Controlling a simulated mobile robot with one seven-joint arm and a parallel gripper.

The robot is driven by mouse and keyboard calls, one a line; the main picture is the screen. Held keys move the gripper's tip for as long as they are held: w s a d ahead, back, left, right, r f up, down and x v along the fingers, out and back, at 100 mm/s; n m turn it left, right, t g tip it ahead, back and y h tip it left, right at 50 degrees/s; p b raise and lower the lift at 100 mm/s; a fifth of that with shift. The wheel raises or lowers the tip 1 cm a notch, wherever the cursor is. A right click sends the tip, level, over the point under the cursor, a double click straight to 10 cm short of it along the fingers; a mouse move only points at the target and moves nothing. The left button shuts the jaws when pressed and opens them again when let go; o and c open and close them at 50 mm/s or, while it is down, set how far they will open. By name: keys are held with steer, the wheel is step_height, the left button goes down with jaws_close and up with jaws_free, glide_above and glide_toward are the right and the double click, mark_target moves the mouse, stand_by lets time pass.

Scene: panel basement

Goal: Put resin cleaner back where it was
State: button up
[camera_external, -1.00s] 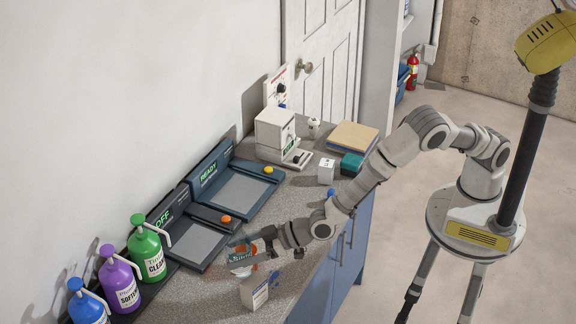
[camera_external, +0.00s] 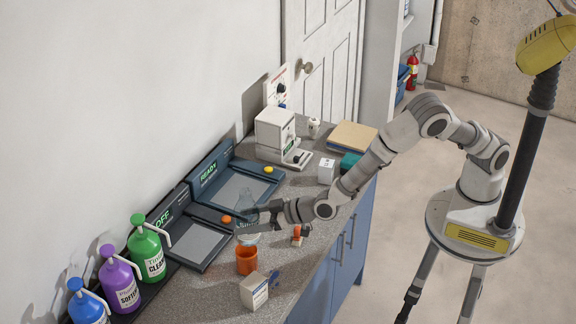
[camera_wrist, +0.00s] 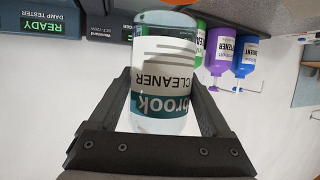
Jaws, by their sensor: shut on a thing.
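The resin cleaner is a clear bottle with a white and teal label reading "CLEANER" (camera_wrist: 165,82); it fills the middle of the wrist view, upside down in that picture. My gripper (camera_external: 248,228) is shut on it, one finger on each side. In the external view the bottle (camera_external: 247,239) is partly hidden by the fingers and shows just above and behind an orange cup (camera_external: 247,262). Whether its base touches the counter is hard to tell.
A white box (camera_external: 254,291) stands in front of the cup. A small orange-topped item (camera_external: 297,236) is right of the gripper. Two dark tester panels (camera_external: 191,243) (camera_external: 240,192) line the wall, with green (camera_external: 149,254), purple (camera_external: 121,286) and blue (camera_external: 87,306) jugs at left.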

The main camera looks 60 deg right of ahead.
steer(key=s+d+m+h+b, duration=0.1)
steer(key=d+m+h, duration=0.25)
steer(key=d, duration=0.95)
steer(key=s+d+m+g+h+b, duration=0.1)
steer(key=s+d+m+h, duration=0.2)
steer(key=d, duration=0.9)
steer(key=d+m+h+b, duration=0.1)
steer(key=d+m+h, duration=0.25)
steer(key=d, duration=0.95)
steer(key=shift+n+h, duration=0.3)
steer(key=shift+w+a+f, duration=0.4)
steer(key=shift+a+f, duration=1.35)
steer(key=shift+a, duration=0.15)
steer(key=shift+w+a+f, duration=0.35)
steer(key=shift+a+f, duration=1.35)
steer(key=shift+a, duration=0.2)
steer(key=shift+w+a+f, duration=0.4)
steer(key=shift+a+f, duration=1.35)
steer(key=shift+a, duration=0.15)
